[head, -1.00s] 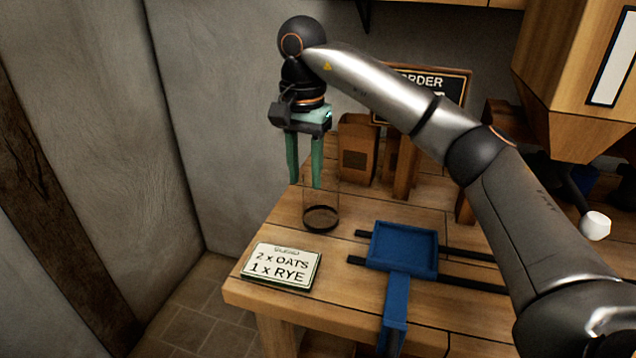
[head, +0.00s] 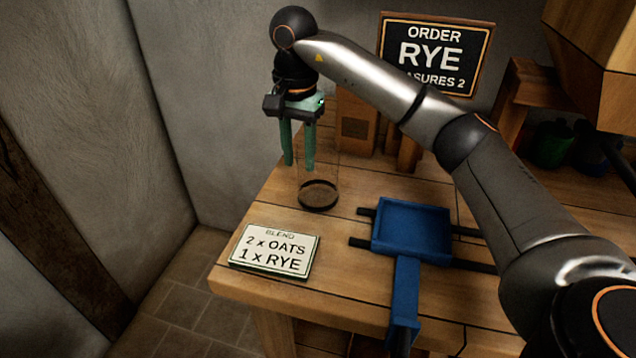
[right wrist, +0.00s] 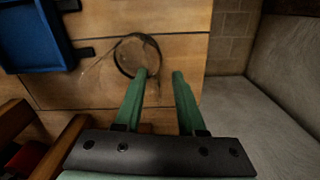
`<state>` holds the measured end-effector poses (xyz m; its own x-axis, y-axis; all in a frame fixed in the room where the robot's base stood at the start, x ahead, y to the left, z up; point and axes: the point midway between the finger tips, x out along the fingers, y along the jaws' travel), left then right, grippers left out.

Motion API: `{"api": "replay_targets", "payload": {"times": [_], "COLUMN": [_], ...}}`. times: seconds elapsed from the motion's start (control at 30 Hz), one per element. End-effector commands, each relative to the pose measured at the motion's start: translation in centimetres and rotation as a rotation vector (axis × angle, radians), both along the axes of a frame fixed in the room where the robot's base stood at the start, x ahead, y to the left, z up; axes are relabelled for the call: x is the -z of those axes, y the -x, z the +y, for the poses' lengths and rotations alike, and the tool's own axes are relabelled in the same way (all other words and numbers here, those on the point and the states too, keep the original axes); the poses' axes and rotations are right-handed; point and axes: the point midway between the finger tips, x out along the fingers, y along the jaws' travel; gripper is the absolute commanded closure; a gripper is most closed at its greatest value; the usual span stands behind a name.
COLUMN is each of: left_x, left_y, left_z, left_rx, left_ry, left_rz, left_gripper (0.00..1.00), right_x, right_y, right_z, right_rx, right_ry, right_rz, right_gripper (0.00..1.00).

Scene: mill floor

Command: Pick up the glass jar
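The glass jar (head: 318,196) is clear, with a dark base, and stands upright on the wooden bench near its left end. It also shows in the right wrist view (right wrist: 138,55), seen from above as a round rim. My right gripper (head: 298,167) points down beside the jar, its green fingers apart with nothing between them. In the right wrist view the right gripper (right wrist: 163,73) has one fingertip at the jar's rim and the other out to the right. I cannot tell whether that finger touches the glass. My left gripper is not in view.
A blend card (head: 274,250) lies at the bench's front left. A blue tray (head: 412,228) on dark rails is right of the jar. A wooden box (head: 356,128) stands behind it, and an order sign (head: 436,52) hangs behind. The floor is left of the bench edge.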

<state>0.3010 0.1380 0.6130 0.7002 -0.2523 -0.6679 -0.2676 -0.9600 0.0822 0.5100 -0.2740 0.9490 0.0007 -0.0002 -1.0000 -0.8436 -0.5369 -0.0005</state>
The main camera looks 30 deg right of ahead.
Motion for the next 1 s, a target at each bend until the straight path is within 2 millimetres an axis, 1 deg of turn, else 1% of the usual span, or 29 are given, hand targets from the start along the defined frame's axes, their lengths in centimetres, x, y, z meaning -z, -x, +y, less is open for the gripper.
{"api": "replay_targets", "payload": {"times": [0.2,0.33,0.43,0.63,0.67,0.9,1.0], "left_x": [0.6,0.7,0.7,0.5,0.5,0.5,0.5], "left_y": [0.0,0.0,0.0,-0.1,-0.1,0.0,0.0], "left_z": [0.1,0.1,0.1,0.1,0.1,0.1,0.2], "left_rx": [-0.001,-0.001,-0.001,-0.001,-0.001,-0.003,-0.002], "left_ry": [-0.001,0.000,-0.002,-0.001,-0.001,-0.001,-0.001], "left_rz": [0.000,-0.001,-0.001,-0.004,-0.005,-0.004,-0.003], "left_gripper": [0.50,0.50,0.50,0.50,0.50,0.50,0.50], "right_x": [3.1,4.7,5.1,5.1,5.1,5.1,5.1], "right_y": [0.0,0.0,0.0,-0.1,-0.1,-0.1,-0.1], "right_z": [-0.2,-0.3,-0.3,-0.3,-0.3,-0.3,-0.3], "right_rx": [0.000,-0.001,-0.001,-0.001,-0.001,-0.001,-0.001], "right_ry": [0.000,-0.001,0.000,0.000,0.000,0.000,0.000], "right_rz": [0.004,0.003,0.000,0.000,0.000,0.000,0.000], "right_gripper": [0.61,0.61,0.61,0.61,0.63,0.90,1.00]}}
